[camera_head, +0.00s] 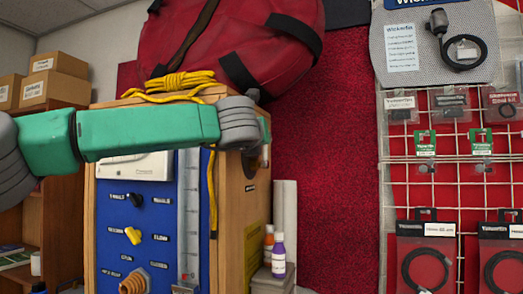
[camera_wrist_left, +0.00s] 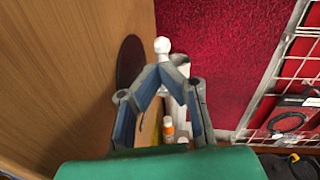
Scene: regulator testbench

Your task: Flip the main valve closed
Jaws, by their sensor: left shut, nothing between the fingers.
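The testbench is a wooden box (camera_head: 258,225) with a blue front panel (camera_head: 110,225). My left arm crosses in front of its upper part. In the left wrist view, my left gripper (camera_wrist_left: 161,73) is shut and empty beside the box's right side wall (camera_wrist_left: 75,65). A white handle with a rounded end (camera_wrist_left: 162,46), apparently the main valve's lever, shows just beyond the fingertips. A dark round plate (camera_wrist_left: 130,60) is on the wall beside it. The fingers hide the handle's lower part; I cannot tell whether they touch it. My right gripper is out of view.
The panel carries a black knob (camera_head: 135,199), a yellow knob (camera_head: 133,236) and a flow tube (camera_head: 188,210). A yellow rope (camera_head: 180,82) and a red bag (camera_head: 230,40) lie on top.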

